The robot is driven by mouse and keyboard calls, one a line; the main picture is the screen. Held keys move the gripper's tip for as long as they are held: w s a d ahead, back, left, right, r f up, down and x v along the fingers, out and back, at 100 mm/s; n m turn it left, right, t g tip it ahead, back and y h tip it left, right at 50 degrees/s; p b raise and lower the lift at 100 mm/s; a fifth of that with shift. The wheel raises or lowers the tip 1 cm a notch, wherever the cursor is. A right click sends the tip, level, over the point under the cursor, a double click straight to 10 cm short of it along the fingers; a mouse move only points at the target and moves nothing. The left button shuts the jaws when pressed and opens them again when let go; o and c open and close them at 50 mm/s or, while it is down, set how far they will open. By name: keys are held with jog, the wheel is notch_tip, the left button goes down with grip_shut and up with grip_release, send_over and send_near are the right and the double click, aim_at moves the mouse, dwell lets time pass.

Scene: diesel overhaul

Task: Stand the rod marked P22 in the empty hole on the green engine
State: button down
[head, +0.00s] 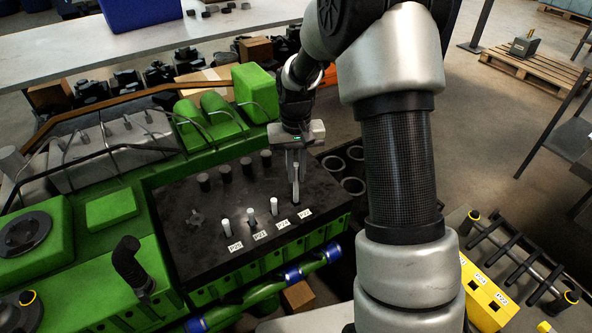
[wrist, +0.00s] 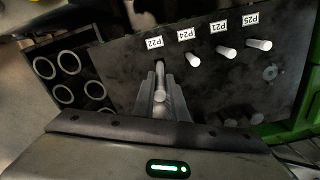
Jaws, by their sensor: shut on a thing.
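My gripper (head: 296,168) is over the dark top of the green engine (head: 185,250), shut on a pale rod (head: 296,187). The rod is upright between the fingers, its lower end at the deck beside the P22 label (head: 305,213). Whether it is in the hole or just above it, I cannot tell. In the wrist view the rod (wrist: 160,96) is between the two fingers, in line with the P22 label (wrist: 155,43). Three other white rods (head: 251,217) stand in a row to its left in the head view, each by its own label.
Several black cylinders (head: 224,174) stand behind the rods. A yellow labelled block (head: 484,292) is at the lower right, beside a rack of dark bars (head: 515,258). Round sleeves (head: 353,186) sit right of the engine. A blue-capped pipe (head: 262,290) runs along its front.

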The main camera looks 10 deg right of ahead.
aim_at(296, 201)
jog(key=shift+f+b, duration=2.85)
jog(key=shift+f, duration=1.85)
jog(key=c, duration=1.7)
grip_release()
notch_tip(296, 201, up, 17)
jog(key=p, duration=0.3)
jog(key=shift+f, duration=0.15)
jog(key=shift+r, duration=0.4)
